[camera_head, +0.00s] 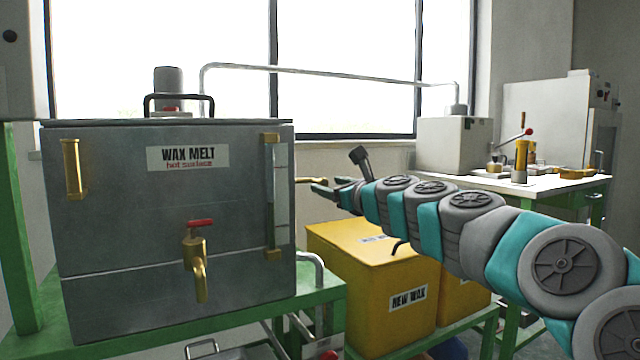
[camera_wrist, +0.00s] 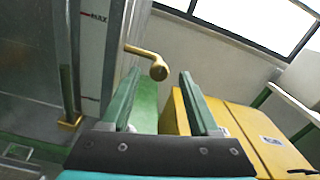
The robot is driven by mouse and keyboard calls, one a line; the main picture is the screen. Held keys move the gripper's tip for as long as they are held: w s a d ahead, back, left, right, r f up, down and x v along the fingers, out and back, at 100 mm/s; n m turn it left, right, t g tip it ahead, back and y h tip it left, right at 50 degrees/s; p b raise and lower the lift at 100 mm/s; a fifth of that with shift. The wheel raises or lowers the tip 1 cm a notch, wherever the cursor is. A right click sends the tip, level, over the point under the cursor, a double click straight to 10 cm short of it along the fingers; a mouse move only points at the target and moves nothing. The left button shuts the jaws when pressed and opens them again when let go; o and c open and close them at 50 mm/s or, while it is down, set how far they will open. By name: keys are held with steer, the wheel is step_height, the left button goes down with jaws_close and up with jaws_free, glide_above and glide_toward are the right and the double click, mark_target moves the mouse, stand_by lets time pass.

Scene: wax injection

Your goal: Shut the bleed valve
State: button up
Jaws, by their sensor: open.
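The grey wax melt tank (camera_head: 120,235) stands at the left in the head view. A brass lever with a round end sticks out of its right side; it shows in the wrist view (camera_wrist: 146,56) and as a small brass bit in the head view (camera_head: 306,180). No label marks it as the bleed valve. A brass tap (camera_head: 196,262) with a red handle is on the tank's front. My gripper (camera_head: 323,188) is open and empty beside the tank's right side. In the wrist view, the lever's round end appears between my fingertips (camera_wrist: 160,80); I cannot tell the depth gap.
Yellow wax bins (camera_head: 350,265) stand below my arm, also in the wrist view (camera_wrist: 243,125). The tank rests on a green bench (camera_head: 315,303). A sight gauge (camera_head: 279,195) runs up the tank's front right edge. A table (camera_head: 560,184) with equipment stands at the right.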

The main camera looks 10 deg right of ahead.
steer(key=x, duration=0.6)
steer(key=shift+c, duration=0.2)
jaws_close()
stand_by(0.5)
